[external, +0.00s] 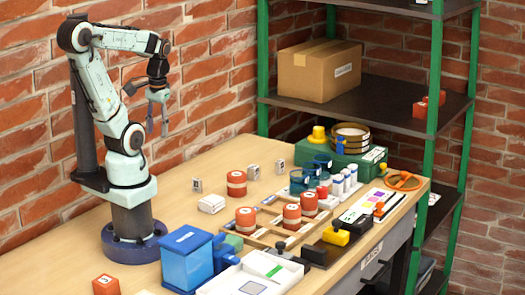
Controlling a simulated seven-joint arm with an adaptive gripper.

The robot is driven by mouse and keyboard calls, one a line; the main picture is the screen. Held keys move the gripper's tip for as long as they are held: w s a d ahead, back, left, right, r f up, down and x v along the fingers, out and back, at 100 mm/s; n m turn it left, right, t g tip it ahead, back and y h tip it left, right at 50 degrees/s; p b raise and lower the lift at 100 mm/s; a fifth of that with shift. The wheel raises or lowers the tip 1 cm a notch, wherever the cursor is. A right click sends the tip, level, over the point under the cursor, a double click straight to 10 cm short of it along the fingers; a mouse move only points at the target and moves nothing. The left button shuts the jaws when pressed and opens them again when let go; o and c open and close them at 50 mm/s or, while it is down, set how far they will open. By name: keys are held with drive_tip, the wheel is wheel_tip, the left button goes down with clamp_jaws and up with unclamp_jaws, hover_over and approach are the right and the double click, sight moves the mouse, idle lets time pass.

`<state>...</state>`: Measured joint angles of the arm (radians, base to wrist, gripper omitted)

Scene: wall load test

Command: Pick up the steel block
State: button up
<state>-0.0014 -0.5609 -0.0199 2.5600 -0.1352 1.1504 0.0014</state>
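Several small grey-white blocks stand on the table to the right of my arm. I cannot tell for sure which one is the steel block. My gripper (157,130) hangs high above the table, pointing down, to the upper left of the blocks. Its fingers are apart with nothing between them.
Red-orange cylinders (236,184) stand beside the blocks, some in a wooden frame (262,236). A blue bin (187,260) and white tray (255,275) are in front. A green case (345,160) sits farther back. A shelf rack (375,100) stands behind; brick walls enclose the table.

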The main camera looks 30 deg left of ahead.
drive_tip(key=shift+o, duration=0.3)
drive_tip(key=shift+o, duration=0.7)
